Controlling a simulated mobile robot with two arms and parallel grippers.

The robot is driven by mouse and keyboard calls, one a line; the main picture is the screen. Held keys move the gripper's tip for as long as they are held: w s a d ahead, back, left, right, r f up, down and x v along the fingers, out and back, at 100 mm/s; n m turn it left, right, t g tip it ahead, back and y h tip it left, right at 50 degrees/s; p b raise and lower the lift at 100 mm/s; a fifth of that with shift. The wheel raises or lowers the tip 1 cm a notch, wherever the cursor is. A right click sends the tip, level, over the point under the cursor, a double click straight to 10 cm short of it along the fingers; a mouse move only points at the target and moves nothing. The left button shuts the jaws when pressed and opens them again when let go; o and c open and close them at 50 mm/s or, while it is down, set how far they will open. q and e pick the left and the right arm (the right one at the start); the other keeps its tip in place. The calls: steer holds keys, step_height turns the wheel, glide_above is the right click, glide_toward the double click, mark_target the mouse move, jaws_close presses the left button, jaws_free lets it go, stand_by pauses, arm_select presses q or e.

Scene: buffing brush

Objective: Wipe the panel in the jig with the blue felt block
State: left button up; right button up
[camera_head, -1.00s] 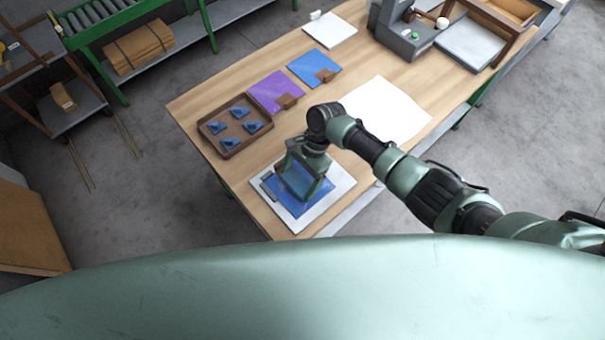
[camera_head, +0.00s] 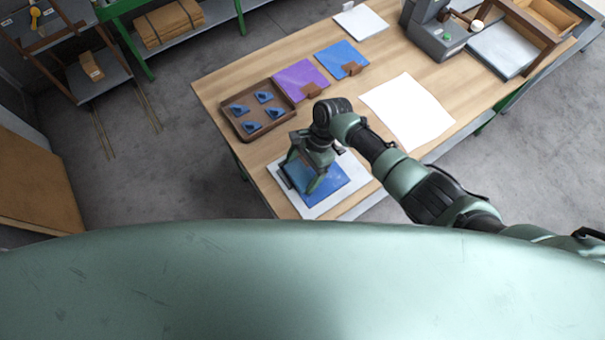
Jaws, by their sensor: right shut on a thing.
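The blue panel (camera_head: 332,180) lies flat in the white jig (camera_head: 358,173) at the near edge of the table. My right gripper (camera_head: 300,175) is over the left part of the panel, pointing down. It is shut on the blue felt block (camera_head: 303,172), which shows only in part between the fingers. The block's blue blends with the panel, so I cannot tell whether it touches the panel. My left gripper is not in view.
A brown tray (camera_head: 235,128) with several blue pieces stands left of the jig. Purple (camera_head: 298,78) and blue (camera_head: 340,57) sheets with brown blocks lie behind it. A white sheet (camera_head: 408,108) lies to the right. A grey machine (camera_head: 435,35) stands at the back right.

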mark_target(312, 171)
steer(key=shift+w+d, duration=0.55)
steer(key=shift+d, duration=0.25)
steer(key=shift+w+d, duration=0.5)
steer(key=shift+d, duration=0.25)
steer(key=shift+w+d+b, duration=0.4)
steer(key=shift+w+d, duration=0.35)
steer(key=shift+d, duration=0.3)
steer(key=shift+w+d+b, duration=0.35)
steer(key=shift+w+d, duration=0.4)
steer(key=shift+d, duration=0.25)
steer(key=shift+w+d+b, duration=0.4)
steer(key=shift+w+d, duration=0.35)
steer(key=shift+d, duration=0.3)
steer(key=shift+r, duration=0.1)
step_height(312, 171, up, 3)
steer(key=p, duration=0.3)
steer(key=shift+r+p, duration=0.2)
steer(key=shift+p, duration=0.15)
steer(key=shift+r, duration=1.25)
